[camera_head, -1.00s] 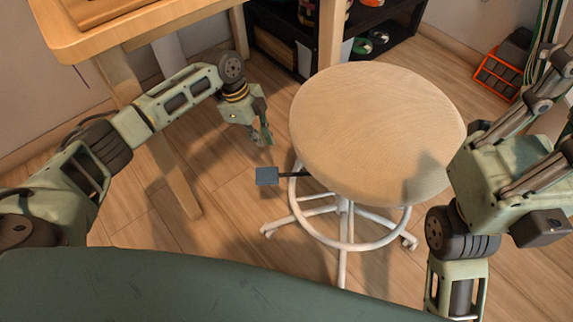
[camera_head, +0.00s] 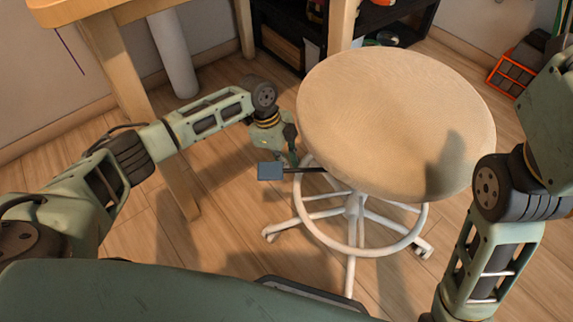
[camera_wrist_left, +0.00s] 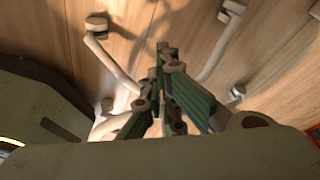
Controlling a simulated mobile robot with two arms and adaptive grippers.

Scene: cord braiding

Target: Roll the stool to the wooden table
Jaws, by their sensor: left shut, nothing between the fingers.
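The stool has a round pale wooden seat (camera_head: 390,120), a white foot ring and a white wheeled base. It stands upright on the floor in the head view, with a blue-grey lever paddle (camera_head: 270,171) sticking out to the left. My left gripper (camera_head: 290,158) is shut and empty, pointing down beside the seat's left edge, just above the lever. In the left wrist view its green fingers (camera_wrist_left: 165,95) are together, with white stool legs and casters (camera_wrist_left: 97,25) beyond. The wooden table (camera_head: 75,12) is at the top left. My right arm is at the right; its gripper is out of the picture.
A dark shelf (camera_head: 400,30) stands behind the stool along the wall. An orange crate (camera_head: 508,75) is at the back right. A table leg (camera_head: 178,185) comes down close behind my left arm. Wooden floor is open around the stool base.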

